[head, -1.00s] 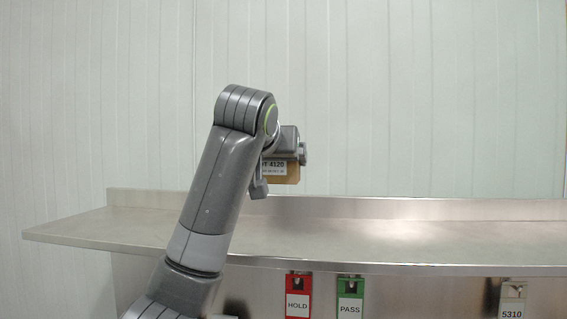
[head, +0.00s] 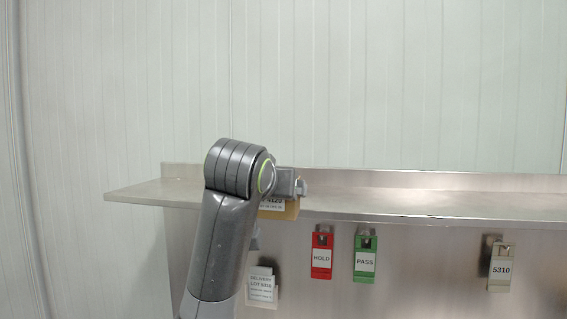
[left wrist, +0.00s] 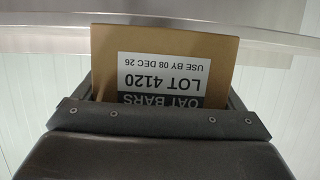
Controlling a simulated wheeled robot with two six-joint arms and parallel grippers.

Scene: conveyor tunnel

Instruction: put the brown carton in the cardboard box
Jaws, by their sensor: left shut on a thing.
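The brown carton (head: 291,211) has a white label with a black band. In the left wrist view the carton (left wrist: 165,46) reads OAT BARS, LOT 4120, USE BY 08 DEC 26, upside down. My left gripper (head: 284,189) is shut on it; the arm hides part of the carton in the head view. The carton appears in front of the steel shelf's front edge; I cannot tell how far it is from it. The cardboard box is in neither view. My right gripper is not in view.
A bare steel shelf (head: 420,200) with a raised back edge runs across the view. On its front panel hang a red HOLD tag (head: 321,257), a green PASS tag (head: 365,261) and a 5310 tag (head: 501,271). A white delivery card (head: 261,285) is low beside my arm.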

